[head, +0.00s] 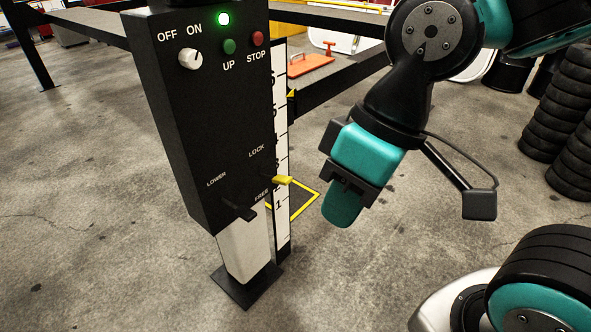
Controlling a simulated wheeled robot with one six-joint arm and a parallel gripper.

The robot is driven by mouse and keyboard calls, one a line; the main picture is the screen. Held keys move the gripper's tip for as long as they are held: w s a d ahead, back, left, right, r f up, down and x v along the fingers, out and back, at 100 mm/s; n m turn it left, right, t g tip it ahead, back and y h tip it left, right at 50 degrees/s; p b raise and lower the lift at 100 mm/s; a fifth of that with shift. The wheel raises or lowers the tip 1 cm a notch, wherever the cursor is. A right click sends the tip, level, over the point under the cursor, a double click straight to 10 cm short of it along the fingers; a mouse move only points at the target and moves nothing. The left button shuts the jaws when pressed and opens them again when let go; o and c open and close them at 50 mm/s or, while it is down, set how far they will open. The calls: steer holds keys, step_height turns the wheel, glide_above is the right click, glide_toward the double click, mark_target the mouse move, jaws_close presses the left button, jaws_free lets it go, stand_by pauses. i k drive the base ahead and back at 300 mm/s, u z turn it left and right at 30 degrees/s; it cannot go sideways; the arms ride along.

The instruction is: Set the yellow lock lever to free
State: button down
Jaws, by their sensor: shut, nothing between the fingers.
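The yellow lock lever (280,180) sticks out to the right from the lower part of the black control box (205,110). Its handle sits between the LOCK label above and the FREE label below; I cannot tell its exact setting. My gripper (343,208) is shut and empty, pointing down to the right of the lever. In the picture a gap of floor shows between them, and they do not appear to touch.
A black LOWER lever (238,210) sits left of the yellow one. The box has an OFF/ON knob (189,58), a green UP button (229,46) and a red STOP button (258,38). A numbered scale (281,140) stands beside it. Tires (562,110) are stacked at right.

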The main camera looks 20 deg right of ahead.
mark_target(282, 180)
steer(key=z, duration=1.3)
steer(key=i, duration=0.7)
steer(key=u, duration=1.7)
